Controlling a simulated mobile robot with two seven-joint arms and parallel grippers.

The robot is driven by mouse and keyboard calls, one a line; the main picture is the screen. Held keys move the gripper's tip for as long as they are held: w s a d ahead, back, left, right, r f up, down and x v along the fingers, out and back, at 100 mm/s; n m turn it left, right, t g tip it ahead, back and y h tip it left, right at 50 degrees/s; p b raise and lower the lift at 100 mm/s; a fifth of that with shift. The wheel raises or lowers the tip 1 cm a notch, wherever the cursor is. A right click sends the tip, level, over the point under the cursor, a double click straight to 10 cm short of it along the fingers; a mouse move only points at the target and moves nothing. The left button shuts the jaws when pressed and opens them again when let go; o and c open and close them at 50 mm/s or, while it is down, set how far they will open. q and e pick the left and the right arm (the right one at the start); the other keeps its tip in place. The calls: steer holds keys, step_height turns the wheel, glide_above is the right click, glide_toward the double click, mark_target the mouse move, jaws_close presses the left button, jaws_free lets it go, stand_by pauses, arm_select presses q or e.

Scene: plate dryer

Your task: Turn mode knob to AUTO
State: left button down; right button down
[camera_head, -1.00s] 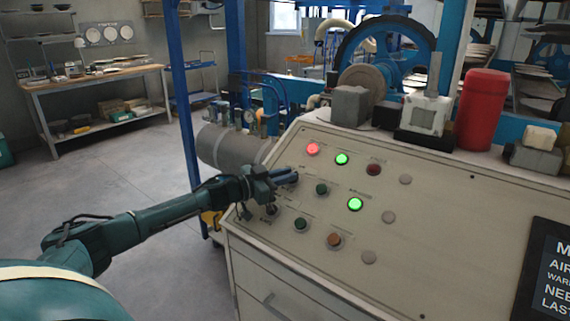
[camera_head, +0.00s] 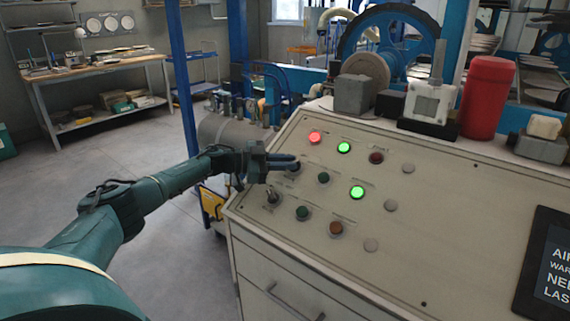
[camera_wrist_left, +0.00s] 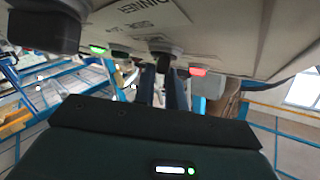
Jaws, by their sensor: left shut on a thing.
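The sloped beige control panel (camera_head: 430,215) carries indicator lamps, buttons and small knobs. My left gripper (camera_head: 290,161) reaches in from the left over the panel's upper left part. It is shut on a dark knob (camera_head: 294,169), which the fingers partly hide. In the left wrist view the dark knob (camera_wrist_left: 166,60) sits between the two blue-grey fingertips (camera_wrist_left: 163,75), close to the panel face. A second knob with a small lever (camera_head: 273,197) is lower left on the panel, clear of the gripper. The knob labels are too small to read, so its setting cannot be told. My right gripper is out of view.
A lit red lamp (camera_head: 315,137) and green lamps (camera_head: 344,147) (camera_head: 357,192) are right of the gripper. Green (camera_head: 302,213) and orange (camera_head: 336,228) buttons lie below. A grey block (camera_head: 354,93) and red cylinder (camera_head: 487,97) stand behind the panel.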

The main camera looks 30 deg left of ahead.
arm_select(q)
steer(key=c, duration=1.4)
jaws_free()
steer(key=shift+c, duration=0.2)
steer(key=shift+s, duration=0.1)
steer(key=b+v, duration=0.1)
steer(key=v, duration=1.2)
